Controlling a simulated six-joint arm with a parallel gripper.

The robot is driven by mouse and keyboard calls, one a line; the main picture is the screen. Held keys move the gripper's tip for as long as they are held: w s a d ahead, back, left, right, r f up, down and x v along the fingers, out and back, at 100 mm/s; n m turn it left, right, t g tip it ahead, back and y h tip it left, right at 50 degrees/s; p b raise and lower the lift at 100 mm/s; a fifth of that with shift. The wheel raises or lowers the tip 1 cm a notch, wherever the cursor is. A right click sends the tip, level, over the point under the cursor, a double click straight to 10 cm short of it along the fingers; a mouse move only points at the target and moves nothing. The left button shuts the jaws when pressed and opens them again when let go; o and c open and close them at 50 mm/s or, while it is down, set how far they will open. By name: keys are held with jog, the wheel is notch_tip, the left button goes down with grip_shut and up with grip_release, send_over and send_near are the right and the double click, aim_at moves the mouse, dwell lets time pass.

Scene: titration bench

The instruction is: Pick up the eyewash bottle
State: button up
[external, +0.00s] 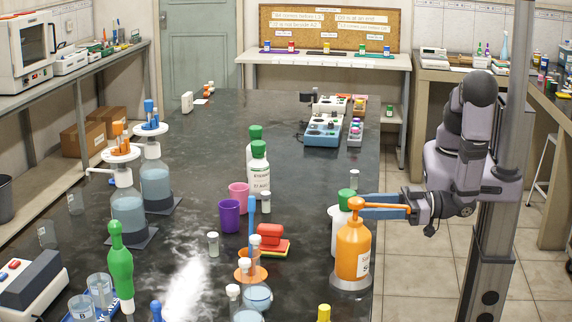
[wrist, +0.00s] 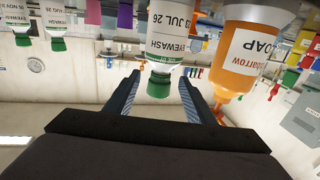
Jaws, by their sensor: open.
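Several white eyewash bottles with green caps are in view. The nearest one (external: 338,232) stands on the dark bench, partly hidden behind the orange soap bottle (external: 353,250) in the external view. In the upside-down wrist view this eyewash bottle (wrist: 167,40) has a readable label, and its green cap shows between my finger lines. My gripper (external: 368,207) is open, with its blue fingers reaching left at cap height. In the wrist view, my gripper (wrist: 160,82) has a finger on each side of the cap. Whether either touches it cannot be told.
The soap bottle (wrist: 245,48) stands right beside the fingers. Two other eyewash bottles (external: 259,172) stand farther left, near a pink cup (external: 238,195) and a purple cup (external: 229,216). A red-topped block (external: 270,233) lies nearby.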

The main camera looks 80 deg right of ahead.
aim_at(347, 208)
jog(key=shift+w+a+p, duration=0.2)
jog(key=shift+w+p, duration=0.45)
jog(key=shift+w, duration=0.3)
jog(key=shift+w+a+p, duration=0.2)
jog(key=shift+w+p, duration=0.4)
jog(key=shift+w, duration=0.3)
jog(key=shift+w+a+f, duration=0.1)
jog(key=shift+w+a, duration=0.1)
jog(key=shift+w, duration=0.5)
grip_shut()
